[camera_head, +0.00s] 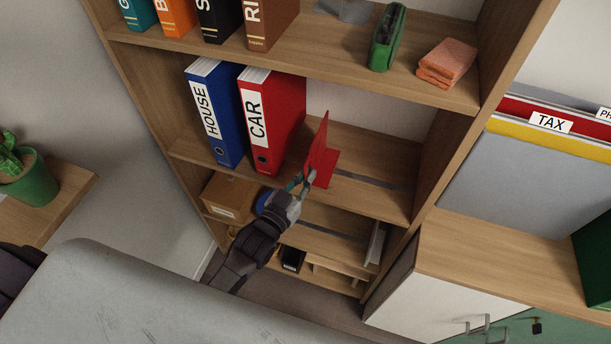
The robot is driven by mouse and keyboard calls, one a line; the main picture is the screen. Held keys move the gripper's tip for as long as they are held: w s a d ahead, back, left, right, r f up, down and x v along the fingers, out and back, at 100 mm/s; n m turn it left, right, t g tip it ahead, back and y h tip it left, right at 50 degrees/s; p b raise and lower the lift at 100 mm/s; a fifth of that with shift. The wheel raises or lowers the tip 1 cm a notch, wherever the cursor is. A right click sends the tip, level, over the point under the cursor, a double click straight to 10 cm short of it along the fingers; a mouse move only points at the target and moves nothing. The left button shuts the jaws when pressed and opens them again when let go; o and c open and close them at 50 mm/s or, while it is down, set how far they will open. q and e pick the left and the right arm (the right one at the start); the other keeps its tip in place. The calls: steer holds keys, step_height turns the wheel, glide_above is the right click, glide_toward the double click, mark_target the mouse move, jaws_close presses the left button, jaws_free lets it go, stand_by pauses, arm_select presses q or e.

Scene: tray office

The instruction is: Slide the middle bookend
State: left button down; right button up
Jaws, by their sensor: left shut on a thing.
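The red bookend (319,147) stands upright on the middle shelf board (387,183), to the right of the red CAR binder (276,118). A small gap shows between the binder and the bookend's upright plate. My left gripper (307,179) reaches up from below and in front, and is shut on the near edge of the bookend. Its fingers hide part of that edge. The blue HOUSE binder (217,112) stands left of the CAR binder. My right gripper is not in view.
A dark slot (371,180) runs along the middle shelf, with free board right of the bookend. The upper shelf holds several books, a green item (388,38) and orange folded cloths (447,62). A TAX folder (530,170) stands on the right cabinet.

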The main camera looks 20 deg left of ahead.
arm_select(q)
steer(key=a, duration=0.4)
steer(key=shift+a, duration=0.25)
steer(key=c, duration=1.2)
jaws_free()
steer(key=shift+d, duration=0.1)
steer(key=shift+c, duration=0.2)
steer(key=v, duration=1.2)
